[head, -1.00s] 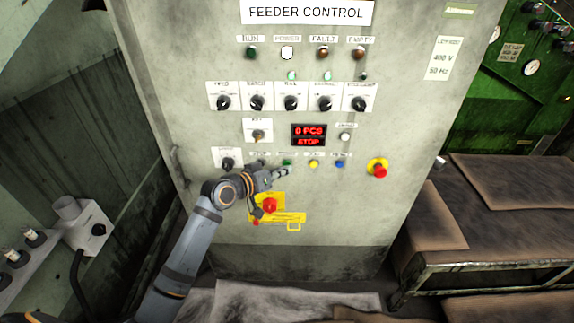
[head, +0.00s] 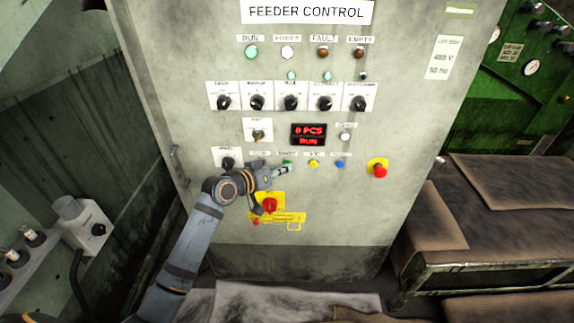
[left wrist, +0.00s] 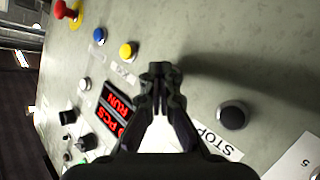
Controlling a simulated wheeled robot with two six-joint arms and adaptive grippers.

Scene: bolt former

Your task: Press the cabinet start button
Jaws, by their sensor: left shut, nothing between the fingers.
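The grey feeder control cabinet (head: 340,215) stands in front of me. Its green start button (head: 287,162) shows partly just above my left fingertips in the head view; in the left wrist view it is hidden by the fingers. My left gripper (head: 285,170) is shut and empty, its tips close to the button; I cannot tell if they touch it. The gripper also shows in the left wrist view (left wrist: 160,72). The red display (head: 308,135) reads "0 PCS" and "RUN". The RUN lamp (head: 251,52) glows green. My right gripper is not in view.
A black button (left wrist: 232,115) by the STOP label sits beside the gripper. Yellow (head: 313,164) and blue (head: 340,164) buttons and a red emergency knob (head: 380,170) are to the right. A red switch on a yellow plate (head: 270,204) is just below the gripper.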

